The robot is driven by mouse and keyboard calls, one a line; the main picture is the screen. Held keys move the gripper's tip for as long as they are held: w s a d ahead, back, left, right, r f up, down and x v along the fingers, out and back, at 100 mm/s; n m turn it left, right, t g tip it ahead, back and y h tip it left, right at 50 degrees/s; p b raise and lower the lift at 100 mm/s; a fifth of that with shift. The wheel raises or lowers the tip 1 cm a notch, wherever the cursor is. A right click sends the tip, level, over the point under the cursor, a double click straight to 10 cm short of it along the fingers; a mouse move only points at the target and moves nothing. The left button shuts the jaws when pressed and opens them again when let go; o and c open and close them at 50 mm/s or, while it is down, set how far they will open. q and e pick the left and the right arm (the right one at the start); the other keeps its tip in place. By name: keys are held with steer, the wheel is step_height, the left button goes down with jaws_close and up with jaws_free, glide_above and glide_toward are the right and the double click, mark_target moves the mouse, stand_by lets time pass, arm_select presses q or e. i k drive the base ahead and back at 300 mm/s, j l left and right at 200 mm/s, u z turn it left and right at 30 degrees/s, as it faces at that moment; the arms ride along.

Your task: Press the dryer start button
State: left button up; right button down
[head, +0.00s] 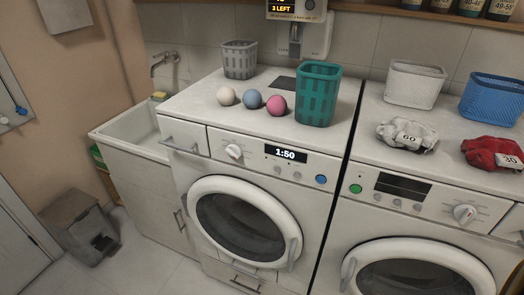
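Two white front-loading machines stand side by side, and no label shows which one is the dryer. The left machine (265,166) has a knob (234,151), a lit display (287,154) reading 1:50 and a round blue button (321,180) at the panel's right end. The right machine (448,222) has a round green button (355,188) at the panel's left end, a dark display (403,186) and a knob (464,213). Both round doors look shut. Neither of my grippers is in view, and nothing covers either button.
On the left machine sit a grey basket (239,61), a teal basket (317,95) and three balls (252,99). On the right are white (414,85) and blue (492,100) baskets and two tagged cloth bundles (404,134). A sink (135,128) stands left.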

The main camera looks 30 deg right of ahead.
mark_target(320, 179)
steer(key=z, duration=0.4)
steer(key=l+z, duration=0.15)
steer(key=z, duration=0.2)
steer(key=k+l+z, duration=0.1)
steer(key=z, duration=0.3)
